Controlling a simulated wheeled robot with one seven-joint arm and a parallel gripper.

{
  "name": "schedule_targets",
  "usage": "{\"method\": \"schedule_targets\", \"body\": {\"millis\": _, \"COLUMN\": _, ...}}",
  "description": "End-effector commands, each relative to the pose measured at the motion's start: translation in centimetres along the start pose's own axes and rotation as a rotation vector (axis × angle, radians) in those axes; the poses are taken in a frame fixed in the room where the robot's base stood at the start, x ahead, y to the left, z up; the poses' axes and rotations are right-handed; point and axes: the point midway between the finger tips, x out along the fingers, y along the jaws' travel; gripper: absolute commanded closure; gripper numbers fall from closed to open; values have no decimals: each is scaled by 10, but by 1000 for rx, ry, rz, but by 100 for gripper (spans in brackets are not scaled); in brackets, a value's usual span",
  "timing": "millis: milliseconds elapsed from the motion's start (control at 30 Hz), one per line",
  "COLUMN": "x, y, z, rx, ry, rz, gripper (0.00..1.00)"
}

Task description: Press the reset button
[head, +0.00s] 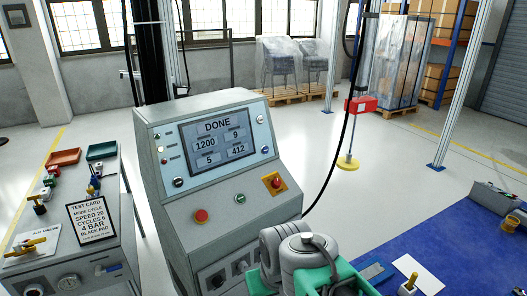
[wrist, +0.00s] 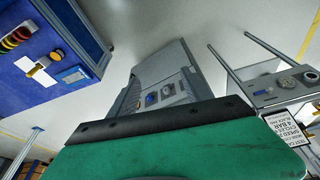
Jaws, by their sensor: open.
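The grey control console (head: 215,190) stands at the centre of the head view. Its screen (head: 217,139) reads DONE with 1200, 9, 5 and 412. Its sloped front carries a red button (head: 201,215), a green button (head: 240,198) and a red knob on a yellow plate (head: 273,182). Small buttons sit beside the screen, including a blue one (head: 178,182); I cannot read which control is marked reset. My gripper (head: 305,280), grey with green parts, is open in front of the console's lower right, apart from the buttons. A green gripper part fills the bottom of the wrist view; its fingertips are unclear.
A side cabinet with an air valve (head: 38,240) and a test card (head: 91,220) stands left. A blue-topped bench (head: 440,240) holding a white card (head: 418,274) is at right. A black cable hangs right of the console. Open floor lies behind.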

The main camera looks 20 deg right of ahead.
Motion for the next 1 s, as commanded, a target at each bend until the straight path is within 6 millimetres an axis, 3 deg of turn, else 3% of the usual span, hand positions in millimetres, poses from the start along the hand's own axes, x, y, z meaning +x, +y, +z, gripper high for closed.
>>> {"method": "schedule_targets", "body": {"millis": 400, "x": 0, "y": 0, "z": 0, "rx": 0, "ry": 0, "rz": 0, "gripper": 43}}
{"method": "schedule_targets", "body": {"millis": 1000, "x": 0, "y": 0, "z": 0, "rx": 0, "ry": 0, "rz": 0, "gripper": 92}}
